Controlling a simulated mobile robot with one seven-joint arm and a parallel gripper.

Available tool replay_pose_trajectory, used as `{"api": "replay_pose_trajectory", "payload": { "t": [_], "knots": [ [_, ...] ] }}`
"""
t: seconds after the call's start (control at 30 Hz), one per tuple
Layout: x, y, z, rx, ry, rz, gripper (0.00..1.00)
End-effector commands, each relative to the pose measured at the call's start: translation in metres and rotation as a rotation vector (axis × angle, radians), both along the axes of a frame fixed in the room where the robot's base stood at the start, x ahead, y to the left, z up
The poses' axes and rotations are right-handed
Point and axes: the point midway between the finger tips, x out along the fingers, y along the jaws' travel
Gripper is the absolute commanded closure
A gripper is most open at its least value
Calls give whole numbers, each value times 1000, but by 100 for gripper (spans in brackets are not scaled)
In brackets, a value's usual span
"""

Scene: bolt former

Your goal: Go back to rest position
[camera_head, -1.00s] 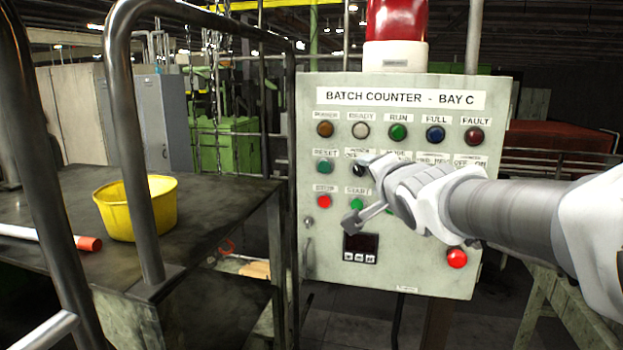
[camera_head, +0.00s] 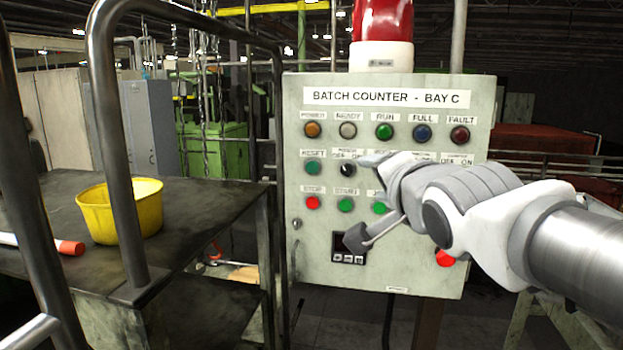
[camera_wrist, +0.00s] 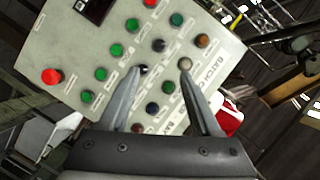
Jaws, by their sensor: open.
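My gripper (camera_head: 362,198) is in front of the batch counter panel (camera_head: 292,262), its two fingers spread apart with nothing between them. In the wrist view my gripper (camera_wrist: 160,68) points at the panel face (camera_wrist: 60,45), with the fingertips near a black selector and a white lamp. I cannot tell the exact gap to the panel. My arm comes in from the right and hides part of the selector row and some lower buttons. The small display (camera_head: 348,248) and the red button (camera_head: 445,258) at the lower right show partly behind my gripper and arm.
A dark metal table (camera_head: 205,215) on the left carries a yellow bucket (camera_head: 150,205) and a white tube with an orange end (camera_head: 70,247). Metal rails (camera_head: 103,75) stand in front of it. A red beacon (camera_head: 383,20) tops the panel.

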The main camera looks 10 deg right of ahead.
Motion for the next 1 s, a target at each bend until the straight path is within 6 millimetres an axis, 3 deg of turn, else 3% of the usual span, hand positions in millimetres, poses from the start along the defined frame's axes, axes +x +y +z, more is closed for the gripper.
{"api": "replay_pose_trajectory", "payload": {
  "t": [0.17,0.27,0.47,0.7,0.83,1.0],
  "knots": [
    [-3,-1,-8,-28,22,0,36],
    [-14,-4,-31,-113,90,4,36],
    [-59,-9,-110,-405,342,92,36],
    [-131,-2,-198,-720,632,359,36],
    [-162,3,-227,-821,727,507,36],
    [-183,8,-244,-883,777,617,36]
  ]
}}
